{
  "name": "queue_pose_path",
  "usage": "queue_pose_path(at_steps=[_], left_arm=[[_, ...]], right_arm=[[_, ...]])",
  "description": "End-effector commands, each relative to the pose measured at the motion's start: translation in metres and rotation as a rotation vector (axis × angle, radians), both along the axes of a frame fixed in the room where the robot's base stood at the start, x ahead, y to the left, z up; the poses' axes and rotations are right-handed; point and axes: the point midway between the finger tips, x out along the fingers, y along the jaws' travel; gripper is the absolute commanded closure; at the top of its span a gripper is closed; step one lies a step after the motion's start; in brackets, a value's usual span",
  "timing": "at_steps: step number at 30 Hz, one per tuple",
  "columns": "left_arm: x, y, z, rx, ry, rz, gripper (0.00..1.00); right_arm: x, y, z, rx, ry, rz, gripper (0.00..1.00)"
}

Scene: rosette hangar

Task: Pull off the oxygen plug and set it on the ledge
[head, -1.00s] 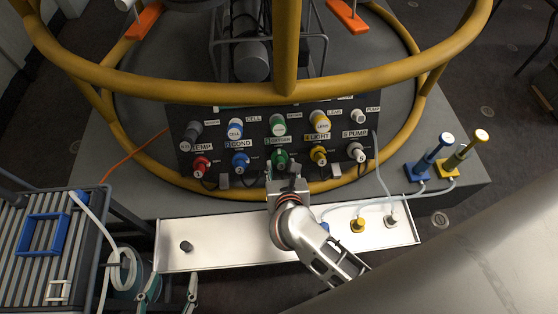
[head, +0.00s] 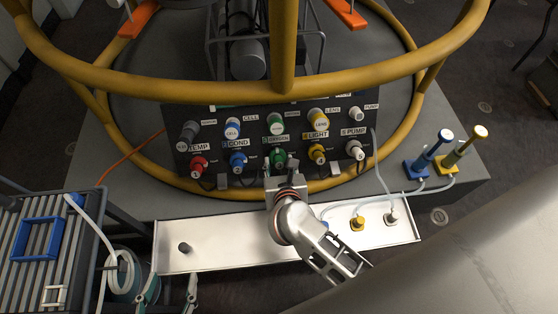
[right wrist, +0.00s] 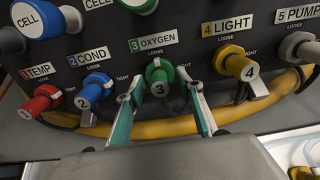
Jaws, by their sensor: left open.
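The green oxygen plug (head: 280,158), numbered 3, is seated in the lower row of the dark panel. It also shows in the right wrist view (right wrist: 160,76) under the OXYGEN label. My right gripper (right wrist: 160,95) is open, with one finger on each side of the plug and visible gaps; in the head view my right arm partly hides it. The white ledge (head: 225,253) runs below the panel, with its left half mostly bare. My left gripper (head: 169,281) is open and empty at the ledge's front edge, only its fingers showing.
The red TEMP plug (right wrist: 41,101), blue COND plug (right wrist: 94,90) and yellow LIGHT plug (right wrist: 238,66) flank the oxygen plug. A dark knob (head: 185,248) stands on the left of the ledge, and plugs with hoses on its right. A yellow rail (head: 285,90) crosses above the panel.

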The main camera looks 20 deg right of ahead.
Motion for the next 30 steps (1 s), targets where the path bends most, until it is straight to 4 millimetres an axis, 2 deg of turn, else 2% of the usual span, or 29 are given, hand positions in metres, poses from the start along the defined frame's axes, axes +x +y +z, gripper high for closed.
queue_pose_path(at_steps=[12, 16, 17, 30], left_arm=[[0.0000, 0.0001, -0.0004, -0.002, 0.001, 0.005, 0.49], [0.0006, -0.0001, -0.0001, -0.004, 0.002, 0.010, 0.49], [0.0007, -0.0002, -0.0001, -0.005, 0.002, 0.010, 0.49], [0.0045, -0.0002, 0.0075, -0.005, -0.012, 0.010, 0.49]], right_arm=[[-0.0001, 0.0001, 0.0000, 0.000, 0.000, 0.000, 0.63], [-0.0001, 0.0001, 0.0000, 0.000, 0.000, 0.000, 0.97], [-0.0001, 0.0001, 0.0000, 0.000, 0.000, 0.000, 1.00], [-0.0068, 0.0027, 0.0068, 0.002, -0.003, 0.000, 1.00]])
